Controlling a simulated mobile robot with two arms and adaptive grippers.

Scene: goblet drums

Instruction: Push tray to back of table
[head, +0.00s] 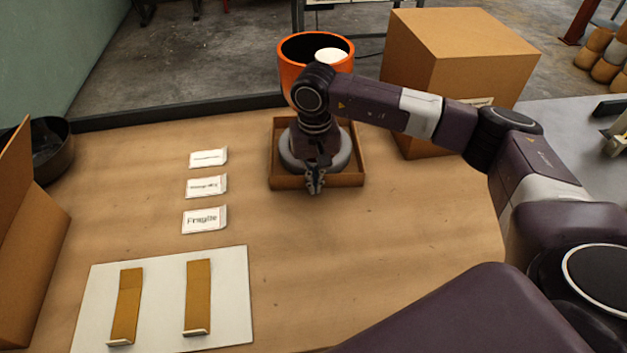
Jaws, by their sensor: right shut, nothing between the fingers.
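The brown tray (345,180) sits near the back of the wooden table (300,260), with a grey round object (341,153) inside it. My right arm reaches in from the right, and my right gripper (315,185) points down at the tray's front side. Its fingers are shut and hold nothing. It overlaps the tray's front wall in the picture; I cannot tell whether it touches it. The arm hides part of the tray's middle and of the grey object. My left gripper is not in view.
An orange bucket (290,68) stands behind the tray. A large cardboard box (455,65) is at the back right. Three white labels (204,219) lie left of the tray. A white board (165,310) with two brown strips lies front left. A dark bowl (50,150) is far left.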

